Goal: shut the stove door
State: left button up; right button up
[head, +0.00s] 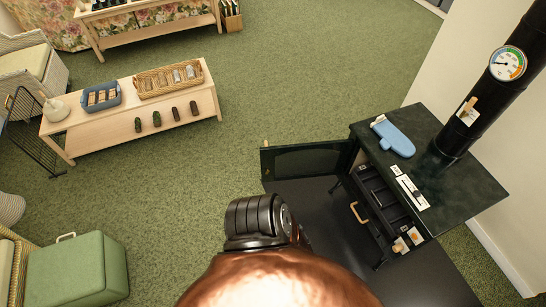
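The stove (445,185) stands at the right with a dark speckled top and a black flue pipe (490,85). Its door (308,160), a dark framed panel with glass, stands open and sticks out to the left from the stove's far front corner. A small light-coloured handle (265,144) shows at the door's free end. A wooden handle (357,212) shows low on the stove front. A copper shell and black joint of mine cover the bottom middle and hide part of the hearth plate. Neither gripper is in view.
A blue oven mitt (393,136) lies on the stove top. A black hearth plate (420,285) lies under the stove. Green carpet between is clear.

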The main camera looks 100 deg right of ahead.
aim_at(303, 160)
jog(key=z, duration=1.85)
jog(key=i, duration=4.35)
jog(key=z, duration=4.55)
jog(key=i, duration=0.55)
jog(key=z, duration=0.05)
